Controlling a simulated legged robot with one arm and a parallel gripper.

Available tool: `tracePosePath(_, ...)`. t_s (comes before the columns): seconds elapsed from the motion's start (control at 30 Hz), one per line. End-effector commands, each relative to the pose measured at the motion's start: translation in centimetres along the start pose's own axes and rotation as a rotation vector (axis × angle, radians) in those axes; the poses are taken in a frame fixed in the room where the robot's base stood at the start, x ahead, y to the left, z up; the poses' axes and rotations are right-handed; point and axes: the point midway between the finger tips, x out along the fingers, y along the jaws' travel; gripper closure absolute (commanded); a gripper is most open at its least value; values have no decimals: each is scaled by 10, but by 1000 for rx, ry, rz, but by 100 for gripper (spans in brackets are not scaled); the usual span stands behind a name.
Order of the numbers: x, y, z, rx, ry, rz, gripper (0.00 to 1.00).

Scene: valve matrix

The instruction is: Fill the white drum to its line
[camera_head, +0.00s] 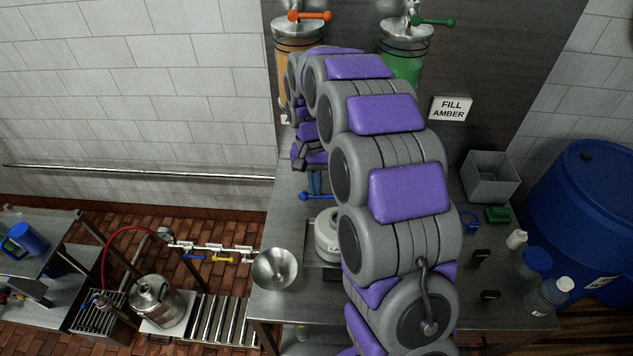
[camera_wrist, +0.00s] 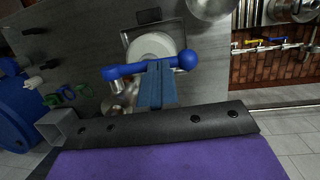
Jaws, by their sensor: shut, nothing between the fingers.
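The white drum (camera_head: 327,243) stands on the bench, partly hidden behind my arm. In the wrist view a round white top (camera_wrist: 152,47), which looks like the drum, sits over a dark square tray. Its fill line and level cannot be made out. My gripper (camera_head: 316,184) is shut and empty above the drum. In the wrist view its blue fingers (camera_wrist: 157,84) meet the middle of a blue valve handle (camera_wrist: 125,71) with a ball end; I cannot tell whether they touch. An amber cylinder (camera_head: 297,40) has an orange handle (camera_head: 312,15). A sign (camera_head: 451,109) reads "FILL AMBER".
A green cylinder (camera_head: 405,60) with a green handle (camera_head: 434,20) stands right of the amber one. A steel bowl (camera_head: 274,268) is at the bench's left edge. A grey bin (camera_head: 490,177), several bottles and a blue barrel (camera_head: 585,220) are at the right.

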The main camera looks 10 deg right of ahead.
Motion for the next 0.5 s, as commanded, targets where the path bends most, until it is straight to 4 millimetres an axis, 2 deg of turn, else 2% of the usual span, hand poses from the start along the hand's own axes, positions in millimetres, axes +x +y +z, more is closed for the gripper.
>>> tracePosePath(0.4, 26, -10, -6, 63, 1, 332, 100)
tracePosePath(0.5, 31, -10, -6, 64, 0, 320, 100)
